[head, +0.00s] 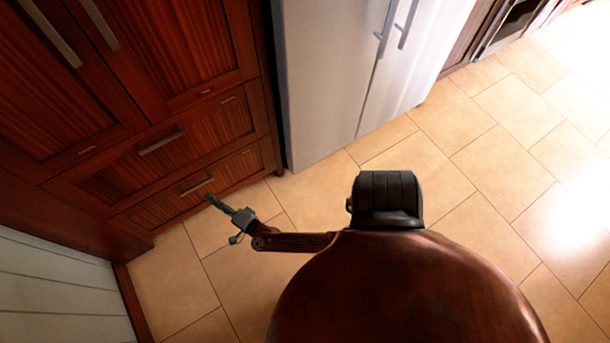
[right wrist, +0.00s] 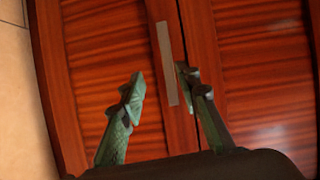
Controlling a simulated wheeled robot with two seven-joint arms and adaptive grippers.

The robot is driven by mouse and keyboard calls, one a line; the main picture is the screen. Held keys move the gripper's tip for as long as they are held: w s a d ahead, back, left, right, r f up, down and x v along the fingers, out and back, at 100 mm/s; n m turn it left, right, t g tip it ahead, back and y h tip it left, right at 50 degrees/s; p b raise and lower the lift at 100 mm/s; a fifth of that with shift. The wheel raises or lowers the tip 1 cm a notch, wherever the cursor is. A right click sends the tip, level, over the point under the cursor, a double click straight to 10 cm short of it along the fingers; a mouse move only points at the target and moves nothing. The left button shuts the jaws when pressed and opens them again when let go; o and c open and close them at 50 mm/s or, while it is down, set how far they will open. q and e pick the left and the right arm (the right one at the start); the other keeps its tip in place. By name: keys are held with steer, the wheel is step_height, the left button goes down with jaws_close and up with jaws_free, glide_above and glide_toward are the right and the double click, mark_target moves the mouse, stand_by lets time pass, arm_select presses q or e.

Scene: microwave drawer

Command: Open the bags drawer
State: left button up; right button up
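The wooden cabinet has two wide drawers at its bottom, an upper drawer (head: 205,120) and a lower drawer (head: 235,170), both looking shut. I cannot read which is the bags drawer. The upper drawer has a bar handle (head: 161,140), and the lower one has its own bar handle (head: 197,186). My right gripper (head: 210,199) is close to the lower handle. In the right wrist view, my right gripper (right wrist: 160,75) has its fingers apart, with a metal handle (right wrist: 166,62) showing between them; contact cannot be told. My left gripper is out of view.
Tall cabinet doors (head: 190,45) with long handles stand above the drawers. A white fridge (head: 325,80) stands right of the cabinet. A white panelled wall (head: 55,295) is at the lower left. The tiled floor (head: 480,180) is clear to the right.

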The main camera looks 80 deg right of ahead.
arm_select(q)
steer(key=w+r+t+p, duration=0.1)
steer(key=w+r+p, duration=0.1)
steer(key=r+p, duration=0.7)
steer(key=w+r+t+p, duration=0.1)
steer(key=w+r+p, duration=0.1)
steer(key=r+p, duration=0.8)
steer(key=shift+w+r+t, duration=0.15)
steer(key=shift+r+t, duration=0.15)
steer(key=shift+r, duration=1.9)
arm_select(e)
steer(key=s+a+f+n+g+y, duration=0.2)
steer(key=s+n, duration=0.4)
steer(key=s, duration=0.6)
steer(key=s+a+f+n+g+y, duration=0.2)
steer(key=s+f+n, duration=0.4)
steer(key=s, duration=0.5)
steer(key=s+a+f+n+g+y, duration=0.3)
steer(key=s+f+n+g, duration=0.1)
steer(key=s, duration=0.8)
steer(key=shift+s+f+n+g+y, duration=0.15)
steer(key=shift+s+n+g+y, duration=0.35)
steer(key=shift+n, duration=0.6)
steer(key=shift+w, duration=0.2)
